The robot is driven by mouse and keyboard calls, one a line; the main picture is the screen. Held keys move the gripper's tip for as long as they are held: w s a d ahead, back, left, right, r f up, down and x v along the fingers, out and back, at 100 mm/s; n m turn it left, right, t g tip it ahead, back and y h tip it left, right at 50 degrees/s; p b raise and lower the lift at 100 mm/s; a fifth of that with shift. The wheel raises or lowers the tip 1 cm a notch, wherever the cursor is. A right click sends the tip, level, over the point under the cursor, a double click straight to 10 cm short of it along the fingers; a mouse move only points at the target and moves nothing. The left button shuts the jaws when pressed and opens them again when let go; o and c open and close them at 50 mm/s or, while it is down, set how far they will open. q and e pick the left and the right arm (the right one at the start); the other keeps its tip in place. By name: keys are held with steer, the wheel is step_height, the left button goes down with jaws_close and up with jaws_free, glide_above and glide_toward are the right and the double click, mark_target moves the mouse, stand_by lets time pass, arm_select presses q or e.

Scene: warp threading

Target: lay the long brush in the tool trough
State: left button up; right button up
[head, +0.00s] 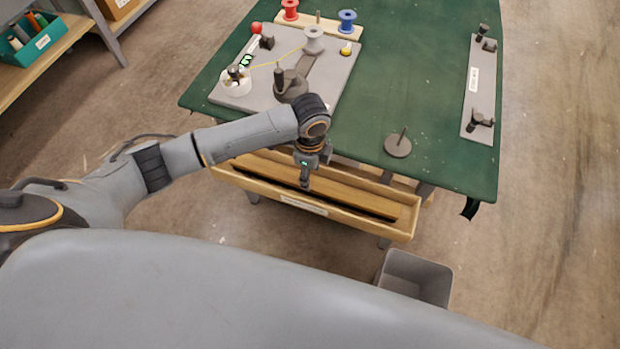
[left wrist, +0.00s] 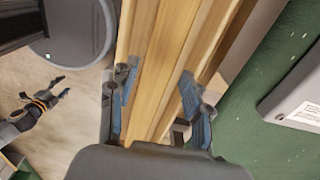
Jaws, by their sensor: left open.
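The tool trough (head: 402,233) is a long, pale wooden channel with a label, along the front edge of the green table. A long wooden piece with a dark strip along its front side, which looks like the long brush (head: 360,194), lies lengthwise inside it. My left gripper (head: 305,182) is over the trough, pointing down, open. In the left wrist view, its fingers (left wrist: 157,98) stand apart on either side of the wooden strips (left wrist: 160,70), not visibly closed on anything. My right gripper (left wrist: 62,86) shows only in the left wrist view, above the floor, fingers apart and empty.
A grey board (head: 347,85) with spools, pegs and a yellow thread lies on the green table (head: 430,90). A peg on a round base (head: 398,146) stands near the front edge. A narrow grey plate (head: 469,120) lies right. A grey bin (head: 432,290) stands on the floor.

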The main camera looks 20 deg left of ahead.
arm_select(q)
step_height(320, 180, up, 7)
stand_by(0.3)
stand_by(0.4)
